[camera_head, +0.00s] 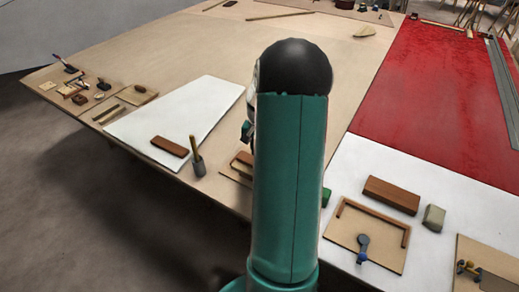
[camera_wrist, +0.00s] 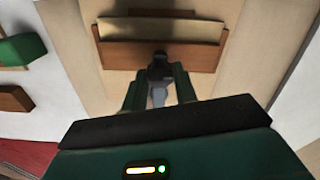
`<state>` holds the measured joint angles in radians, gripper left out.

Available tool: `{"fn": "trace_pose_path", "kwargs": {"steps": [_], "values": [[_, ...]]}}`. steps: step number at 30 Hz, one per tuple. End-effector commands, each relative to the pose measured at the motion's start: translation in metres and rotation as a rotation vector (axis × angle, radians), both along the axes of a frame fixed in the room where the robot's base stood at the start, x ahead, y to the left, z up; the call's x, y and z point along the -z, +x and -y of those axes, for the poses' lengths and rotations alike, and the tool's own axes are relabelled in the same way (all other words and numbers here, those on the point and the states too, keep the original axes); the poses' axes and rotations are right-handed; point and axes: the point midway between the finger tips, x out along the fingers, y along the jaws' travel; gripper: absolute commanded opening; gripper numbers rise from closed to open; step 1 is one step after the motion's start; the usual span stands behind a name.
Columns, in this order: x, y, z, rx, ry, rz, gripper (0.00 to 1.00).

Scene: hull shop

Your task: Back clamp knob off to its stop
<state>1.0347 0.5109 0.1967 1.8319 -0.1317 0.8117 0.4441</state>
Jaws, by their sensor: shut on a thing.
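In the wrist view, the two green fingers of my gripper (camera_wrist: 160,92) are closed around a small clamp knob (camera_wrist: 158,72), dark on top with a paler grey part below it. The knob stands in front of a brown wooden piece (camera_wrist: 120,56) with a pale board (camera_wrist: 160,30) behind it. How far the knob is turned, and its stop, cannot be made out. In the head view my own arm hides the knob and most of the gripper; part of the brown wooden piece (camera_head: 243,158) shows beside the arm.
At right a board (camera_head: 345,248) carries a brown bar and a blue-grey tool (camera_head: 362,245). A brown block (camera_head: 391,194) and a green-grey block (camera_head: 433,218) lie near it. A grey cup (camera_head: 198,166) with a stick and a brown block (camera_head: 170,146) stand left.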

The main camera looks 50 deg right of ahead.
Motion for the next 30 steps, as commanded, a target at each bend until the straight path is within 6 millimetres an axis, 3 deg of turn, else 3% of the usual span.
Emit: {"fn": "trace_pose_path", "kwargs": {"steps": [30], "values": [[-0.0006,0.0004,0.0005,-0.965,-0.002,0.001,0.06]]}}
